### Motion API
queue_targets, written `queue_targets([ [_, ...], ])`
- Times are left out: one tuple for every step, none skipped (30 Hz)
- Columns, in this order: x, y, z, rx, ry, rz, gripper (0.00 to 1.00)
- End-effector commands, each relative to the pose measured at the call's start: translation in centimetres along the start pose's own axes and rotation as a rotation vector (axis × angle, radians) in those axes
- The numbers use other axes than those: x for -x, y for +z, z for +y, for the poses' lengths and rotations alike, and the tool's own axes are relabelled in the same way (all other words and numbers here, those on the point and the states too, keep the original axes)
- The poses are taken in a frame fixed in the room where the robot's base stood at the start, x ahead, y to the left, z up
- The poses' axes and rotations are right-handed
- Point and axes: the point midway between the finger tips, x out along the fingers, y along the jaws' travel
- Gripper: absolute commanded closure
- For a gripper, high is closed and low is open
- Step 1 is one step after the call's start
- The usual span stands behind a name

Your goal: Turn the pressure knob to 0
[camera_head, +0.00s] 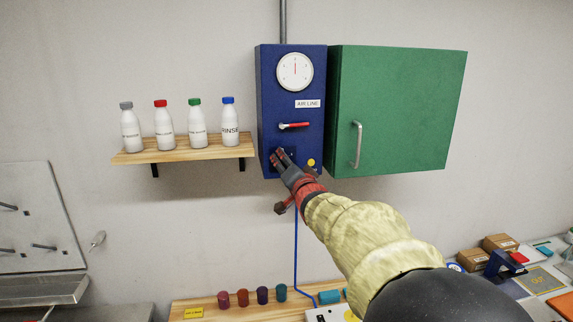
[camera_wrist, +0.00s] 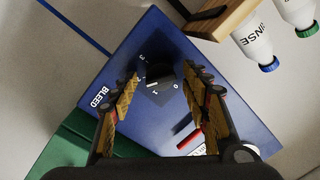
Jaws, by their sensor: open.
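The black pressure knob (camera_wrist: 162,75) sits on the blue air-line box (camera_wrist: 110,65), with small white numbers around it. A white mark on its lower left edge seems to point near the 1; the 0 is to the lower right. My gripper (camera_wrist: 161,84) is open, with one finger on each side of the knob. I cannot tell whether the fingers touch it. In the head view, my gripper (camera_head: 279,157) is at the lower left of the box (camera_head: 264,90) and hides the knob. The gauge (camera_head: 295,71) has its needle pointing nearly straight up.
A red-handled lever (camera_head: 294,125) is above my gripper, and a yellow button (camera_head: 311,162) is to its right. A green cabinet (camera_head: 400,105) adjoins the box at right. A wooden shelf (camera_head: 185,151) with several bottles is close at left.

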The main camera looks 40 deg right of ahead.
Motion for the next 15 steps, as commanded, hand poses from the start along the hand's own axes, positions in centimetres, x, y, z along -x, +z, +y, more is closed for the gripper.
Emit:
queue_targets([
  [0.01,0.0,0.0,0.0,0.0,0.0,0.53],
  [0.01,0.01,0.01,0.0,0.0,0.0,0.55],
  [0.01,0.01,0.01,0.0,0.0,0.0,0.57],
  [0.02,0.01,0.01,0.0,0.0,0.0,0.59],
  [0.02,0.01,0.01,0.0,0.0,0.0,0.61],
  [0.02,0.01,0.01,0.0,0.0,0.0,0.63],
  [0.02,0.01,0.02,0.0,0.0,0.0,0.65],
  [0.02,0.01,0.02,0.0,0.0,0.0,0.66],
  [0.02,0.01,0.02,0.0,0.0,0.0,0.69],
  [0.02,0.01,0.02,0.0,0.0,0.0,0.7],
  [0.03,0.01,0.02,0.001,0.0,0.0,0.72],
  [0.03,0.01,0.02,0.001,0.0,0.0,0.74],
  [0.03,0.02,0.03,0.0,0.001,0.0,0.76],
  [0.03,0.02,0.04,0.0,0.001,0.0,0.78],
  [0.03,0.03,0.05,0.0,0.001,-0.001,0.8],
])
